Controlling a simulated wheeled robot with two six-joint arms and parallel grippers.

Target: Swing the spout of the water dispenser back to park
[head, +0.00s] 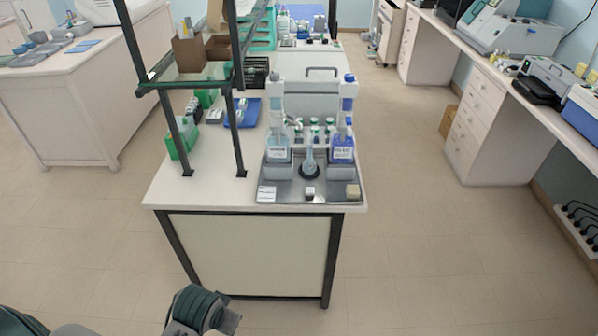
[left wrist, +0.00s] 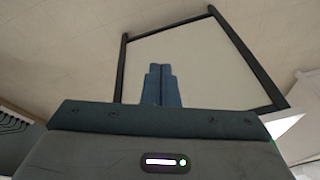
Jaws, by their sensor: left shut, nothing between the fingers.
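Two bottle-top dispensers stand on a grey metal tray (head: 325,193) at the near end of the bench. The left dispenser (head: 278,135) has a pale body and a white label; the right dispenser (head: 345,130) has a blue cap and blue contents. The labels are too small to read, so I cannot tell for sure which is water. A small spout (head: 295,122) seems to point from the left one toward the middle; its exact angle is unclear. My left gripper (left wrist: 161,84) is shut and empty, in front of the bench's end panel, well away from the dispensers.
A small flask (head: 309,152) stands on a dark round base between the dispensers, with several green-capped bottles behind. A dark shelf frame (head: 237,135) rises at the left of the bench. Open floor (head: 420,260) lies in front and right.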

